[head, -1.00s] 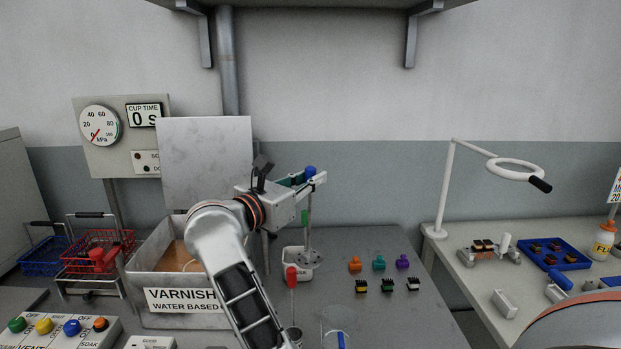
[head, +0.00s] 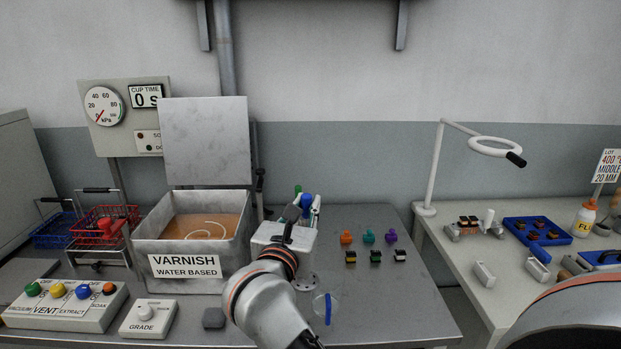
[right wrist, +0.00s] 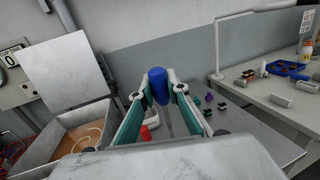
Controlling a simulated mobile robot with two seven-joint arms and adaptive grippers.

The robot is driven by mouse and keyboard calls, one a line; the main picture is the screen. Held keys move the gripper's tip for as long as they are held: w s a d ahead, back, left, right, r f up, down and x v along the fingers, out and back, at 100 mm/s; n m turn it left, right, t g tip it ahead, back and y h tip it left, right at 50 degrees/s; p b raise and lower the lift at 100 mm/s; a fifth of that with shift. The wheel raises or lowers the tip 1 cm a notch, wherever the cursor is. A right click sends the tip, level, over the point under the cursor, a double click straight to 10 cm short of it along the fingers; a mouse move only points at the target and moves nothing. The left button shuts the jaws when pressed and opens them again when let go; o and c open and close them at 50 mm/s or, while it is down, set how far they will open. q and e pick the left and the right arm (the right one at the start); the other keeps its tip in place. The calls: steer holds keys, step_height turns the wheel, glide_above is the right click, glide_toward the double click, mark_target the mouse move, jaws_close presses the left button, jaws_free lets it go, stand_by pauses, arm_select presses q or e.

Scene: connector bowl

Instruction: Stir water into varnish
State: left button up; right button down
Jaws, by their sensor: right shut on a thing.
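The open metal varnish tank (head: 190,278) stands left of centre in the head view, labelled water based. My right gripper (head: 304,206) is right of the tank, above the bench. It is shut on the blue handle (right wrist: 158,84) of an upright tool, which also shows in the head view (head: 306,200). My left gripper is out of view.
A metal lid plate (head: 205,140) stands behind the tank. Wire baskets (head: 105,228), a button panel (head: 65,305) and a grade box (head: 150,318) are left. Coloured connectors (head: 368,237) sit right of the gripper. A side bench (head: 450,262) holds a lamp magnifier (head: 490,145).

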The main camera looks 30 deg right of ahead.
steer(key=s+a+f+n+t+y, duration=0.3)
steer(key=s+a+f+n+y, duration=0.1)
steer(key=f+y, duration=0.3)
steer(key=s+a+f+n+t+y, duration=0.2)
steer(key=s+a+f+n+y, duration=0.2)
steer(key=f, duration=0.4)
steer(key=shift+a+f+n+t+y, duration=0.2)
steer(key=shift+a+n+t+y, duration=0.2)
steer(key=shift+a+n+y, duration=0.75)
steer(key=shift+d+m+y, duration=0.25)
steer(key=shift+d, duration=0.15)
